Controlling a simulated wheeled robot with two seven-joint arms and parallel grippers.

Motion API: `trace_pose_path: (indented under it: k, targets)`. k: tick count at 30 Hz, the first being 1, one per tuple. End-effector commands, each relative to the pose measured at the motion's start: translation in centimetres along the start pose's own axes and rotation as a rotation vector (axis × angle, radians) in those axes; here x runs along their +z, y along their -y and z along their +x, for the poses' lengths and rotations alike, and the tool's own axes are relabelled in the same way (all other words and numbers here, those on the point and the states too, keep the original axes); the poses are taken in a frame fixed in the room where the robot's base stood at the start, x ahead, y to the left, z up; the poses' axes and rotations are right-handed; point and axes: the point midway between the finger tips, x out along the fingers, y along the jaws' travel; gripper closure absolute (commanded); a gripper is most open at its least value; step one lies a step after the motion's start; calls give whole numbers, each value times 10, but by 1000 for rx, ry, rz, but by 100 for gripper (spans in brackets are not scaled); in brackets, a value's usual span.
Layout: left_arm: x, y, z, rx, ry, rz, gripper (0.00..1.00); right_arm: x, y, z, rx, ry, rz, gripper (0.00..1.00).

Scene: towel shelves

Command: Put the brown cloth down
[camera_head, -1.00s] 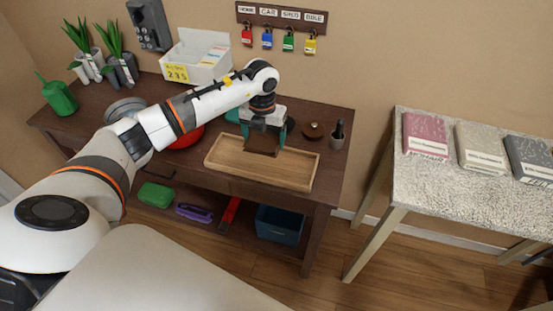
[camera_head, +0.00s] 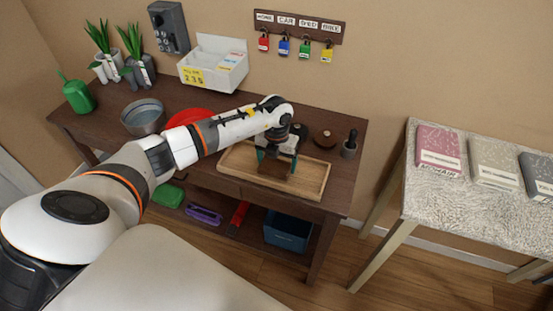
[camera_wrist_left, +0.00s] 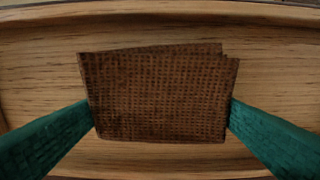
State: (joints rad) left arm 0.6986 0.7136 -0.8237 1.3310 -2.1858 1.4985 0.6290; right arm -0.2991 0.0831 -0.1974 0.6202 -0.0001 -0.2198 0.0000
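The brown cloth (camera_head: 276,168) is a small folded, coarsely woven piece. In the left wrist view the cloth (camera_wrist_left: 160,95) sits between the two green fingers, and both fingertips touch its side edges. My left gripper (camera_head: 278,161) is shut on it over the wooden tray (camera_head: 308,187). The tray's pale wood also shows around the cloth in the left wrist view (camera_wrist_left: 40,70). The cloth is close to the tray floor; I cannot tell whether it touches it. My right gripper is in neither view.
The tray lies on a dark wooden table (camera_head: 338,180). A blue bin (camera_head: 288,230) is on the shelf below.

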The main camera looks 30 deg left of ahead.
Motion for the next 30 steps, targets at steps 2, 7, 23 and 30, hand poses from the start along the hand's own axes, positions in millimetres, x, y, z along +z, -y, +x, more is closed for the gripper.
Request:
trace_pose_path:
  k: [2,7,23,30]
  targets:
    - [0,1,0,-2,0,-1,0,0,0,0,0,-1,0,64]
    - [0,1,0,-2,0,-1,0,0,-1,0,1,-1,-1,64]
    - [-1,1,-80,-2,-6,0,0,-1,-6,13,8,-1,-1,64]
    - [-1,1,-116,-2,-3,-1,0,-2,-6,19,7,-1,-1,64]
